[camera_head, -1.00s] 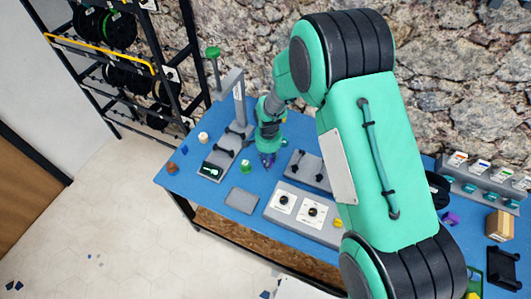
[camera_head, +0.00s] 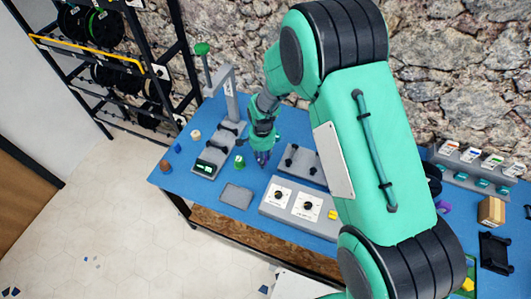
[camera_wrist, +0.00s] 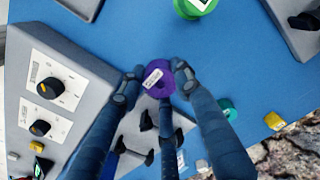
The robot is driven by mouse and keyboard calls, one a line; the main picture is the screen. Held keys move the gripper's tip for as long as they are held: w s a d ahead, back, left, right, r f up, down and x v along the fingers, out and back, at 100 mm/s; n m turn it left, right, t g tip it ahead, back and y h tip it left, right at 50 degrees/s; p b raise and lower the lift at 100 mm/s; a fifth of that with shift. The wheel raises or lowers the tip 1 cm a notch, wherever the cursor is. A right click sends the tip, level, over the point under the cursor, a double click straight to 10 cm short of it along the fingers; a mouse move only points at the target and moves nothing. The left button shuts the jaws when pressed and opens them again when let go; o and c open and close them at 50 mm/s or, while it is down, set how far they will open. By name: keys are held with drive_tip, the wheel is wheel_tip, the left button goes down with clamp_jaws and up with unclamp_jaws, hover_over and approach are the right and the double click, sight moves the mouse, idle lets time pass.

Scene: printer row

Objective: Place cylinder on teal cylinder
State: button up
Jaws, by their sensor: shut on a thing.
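A purple cylinder (camera_wrist: 158,90) with a white label on top is held between the dark fingers of my gripper (camera_wrist: 157,80). In the head view my gripper (camera_head: 262,156) points down over the blue table, and only a little purple shows at its fingertips. A teal cylinder (camera_wrist: 227,109) stands on the table in the wrist view, to the right of the fingers and apart from the purple one. My arm and gripper largely hide that area in the head view.
A green cylinder (camera_head: 240,161) stands left of my gripper. A grey panel with two dials (camera_head: 298,205) and a grey fixture with black knobs (camera_head: 304,165) lie to the right. A flat grey plate (camera_head: 236,196) is in front. A small yellow object (camera_wrist: 274,121) lies beyond the teal cylinder.

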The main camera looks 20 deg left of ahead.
drive_tip(key=w+a+r+b, duration=0.1)
drive_tip(key=w+r+b, duration=0.25)
drive_tip(key=w, duration=0.65)
wheel_tip(320, 180, up, 5)
drive_tip(key=b, duration=0.4)
hover_over(277, 134)
drive_tip(key=shift+a, duration=0.1)
drive_tip(key=shift+f+b, duration=0.7)
drive_tip(key=shift+f, duration=1.75)
drive_tip(key=shift+f+b, duration=0.65)
drive_tip(key=shift+f, duration=1.85)
drive_tip(key=shift+f, duration=0.1)
